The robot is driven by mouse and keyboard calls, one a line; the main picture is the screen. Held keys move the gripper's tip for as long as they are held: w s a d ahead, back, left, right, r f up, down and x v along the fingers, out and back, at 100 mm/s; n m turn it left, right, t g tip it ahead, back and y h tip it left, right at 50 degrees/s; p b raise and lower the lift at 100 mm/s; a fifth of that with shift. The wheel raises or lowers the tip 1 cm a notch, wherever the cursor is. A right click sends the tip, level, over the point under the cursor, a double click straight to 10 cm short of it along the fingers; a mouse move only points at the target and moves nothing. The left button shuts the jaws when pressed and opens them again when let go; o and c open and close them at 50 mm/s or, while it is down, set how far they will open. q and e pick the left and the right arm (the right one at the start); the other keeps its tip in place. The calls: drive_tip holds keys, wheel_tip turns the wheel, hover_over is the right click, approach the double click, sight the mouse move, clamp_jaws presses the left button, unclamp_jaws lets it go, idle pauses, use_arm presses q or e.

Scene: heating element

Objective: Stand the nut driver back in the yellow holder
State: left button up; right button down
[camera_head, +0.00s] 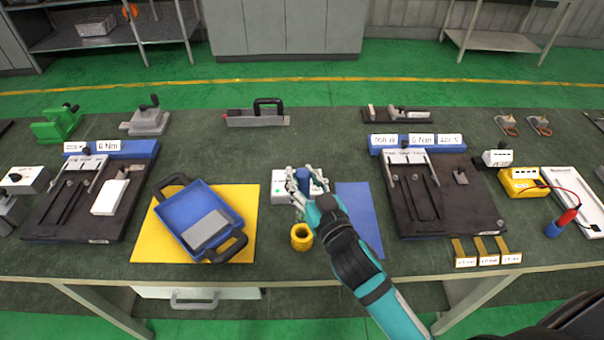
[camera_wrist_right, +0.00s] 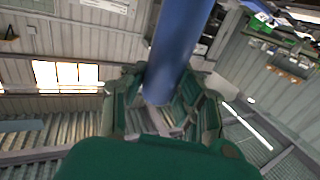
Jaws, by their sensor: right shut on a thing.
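The yellow holder (camera_head: 301,237) is a small round yellow cup with a dark opening, standing on the dark green bench mat. My right gripper (camera_head: 305,186) is behind it and slightly above it in the picture. It is shut on a blue cylinder (camera_head: 302,176), which looks like the nut driver's handle. In the right wrist view the blue handle (camera_wrist_right: 178,50) stands out between the fingers (camera_wrist_right: 165,105). The nut driver's shaft and tip are hidden. The nut driver is apart from the holder. My left gripper is not in view.
A white box (camera_head: 281,196) sits behind and below my right gripper. A blue mat (camera_head: 362,215) lies to the right. A yellow mat (camera_head: 148,240) with a blue tray (camera_head: 182,215) lies to the left. Dark fixtures (camera_head: 463,215) stand on both sides. Bench in front of the holder is clear.

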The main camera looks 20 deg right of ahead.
drive_tip(key=shift+r, duration=0.2)
drive_tip(key=shift+f, duration=0.4)
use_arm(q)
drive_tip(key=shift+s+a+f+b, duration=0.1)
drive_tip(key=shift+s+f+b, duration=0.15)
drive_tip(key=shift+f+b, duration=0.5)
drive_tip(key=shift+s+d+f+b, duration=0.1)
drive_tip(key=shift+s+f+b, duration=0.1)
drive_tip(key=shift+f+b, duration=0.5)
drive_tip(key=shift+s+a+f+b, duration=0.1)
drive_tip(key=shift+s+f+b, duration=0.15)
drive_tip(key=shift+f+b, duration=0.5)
use_arm(e)
hover_over(302, 217)
drive_tip(key=shift+w+d+f, duration=0.1)
drive_tip(key=shift+w+f, duration=0.1)
drive_tip(key=shift+f, duration=1.1)
drive_tip(key=shift+w+d+f, duration=0.1)
drive_tip(key=shift+w+f, duration=0.05)
drive_tip(key=shift+f, duration=1.15)
use_arm(q)
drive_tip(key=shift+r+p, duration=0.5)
drive_tip(key=shift+p, duration=0.05)
use_arm(e)
drive_tip(key=shift+r, duration=0.1)
